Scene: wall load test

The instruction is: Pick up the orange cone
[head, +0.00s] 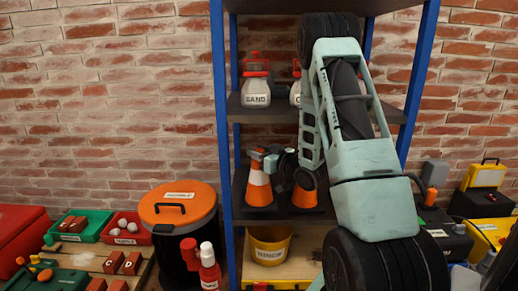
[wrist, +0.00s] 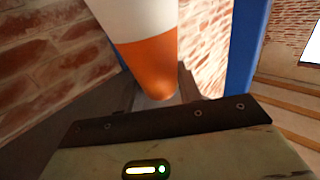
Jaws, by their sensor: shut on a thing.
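An orange cone with a white band (head: 259,196) is upright at the left of the middle-lower shelf in the head view. My gripper (head: 262,156) is at its top and shut on its orange tip. In the wrist view the cone (wrist: 148,55) fills the upper middle, its tip between my two fingers (wrist: 160,92). The cone's base is outside the wrist view. In the head view the base is at shelf level; I cannot tell whether it touches. A second orange cone (head: 304,196) stands to the right, its upper part hidden by my arm.
The rack has blue posts (head: 226,120) close to the left of the held cone. A shelf with white and red SAND jugs (head: 256,92) is above. A yellow bucket (head: 269,248) is below. An orange-lidded bin (head: 178,212) stands left of the rack.

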